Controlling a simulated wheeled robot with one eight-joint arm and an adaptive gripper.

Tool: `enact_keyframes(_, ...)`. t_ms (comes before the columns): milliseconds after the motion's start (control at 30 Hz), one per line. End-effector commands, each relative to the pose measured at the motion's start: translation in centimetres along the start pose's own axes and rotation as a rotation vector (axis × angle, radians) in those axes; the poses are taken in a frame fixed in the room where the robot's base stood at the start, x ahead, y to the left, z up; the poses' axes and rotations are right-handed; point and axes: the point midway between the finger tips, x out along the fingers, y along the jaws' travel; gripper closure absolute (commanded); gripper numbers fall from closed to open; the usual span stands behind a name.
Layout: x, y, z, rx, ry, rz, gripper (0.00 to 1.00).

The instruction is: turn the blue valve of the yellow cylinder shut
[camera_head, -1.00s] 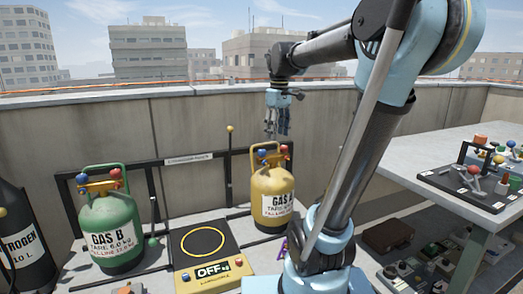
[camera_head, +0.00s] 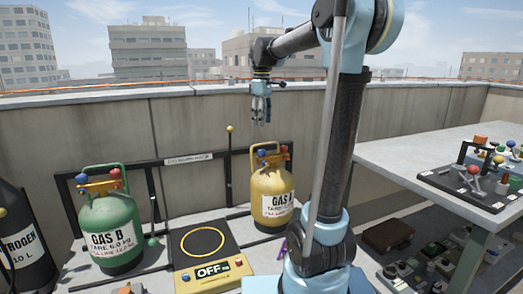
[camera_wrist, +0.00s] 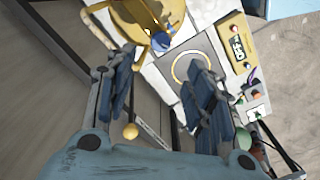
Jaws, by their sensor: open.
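The yellow cylinder (camera_head: 272,190), labelled GAS A, stands upright at the right of the low platform. Its blue valve (camera_head: 261,153) sits on top, at the left under the yellow handle, with a red valve (camera_head: 284,149) to its right. My gripper (camera_head: 261,120) hangs above the cylinder's top, fingers pointing down, open and empty. In the wrist view the yellow cylinder (camera_wrist: 133,14) is at the top and the blue valve (camera_wrist: 162,42) lies just beyond the open fingers, apart from them. The fingers (camera_wrist: 160,85) hold nothing.
A green cylinder (camera_head: 113,222) labelled GAS B stands at the left, beside a dark nitrogen cylinder (camera_head: 20,240). A scale (camera_head: 210,262) reading OFF lies between the cylinders. A thin post with a yellow knob (camera_head: 230,129) rises left of the yellow cylinder. A table (camera_head: 400,165) stands right.

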Motion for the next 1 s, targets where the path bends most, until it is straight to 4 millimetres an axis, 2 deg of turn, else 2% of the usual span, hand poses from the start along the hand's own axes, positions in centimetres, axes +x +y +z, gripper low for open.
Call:
enact_keyframes(100,2.1,0.0,0.0,0.000,0.000,0.000,0.51)
enact_keyframes(600,10.2,0.0,0.0,0.001,0.000,0.000,0.51)
enact_keyframes(800,12.1,0.0,0.0,0.001,0.000,0.000,0.51)
enact_keyframes(1000,12.8,0.0,0.0,0.001,0.000,0.000,0.51)
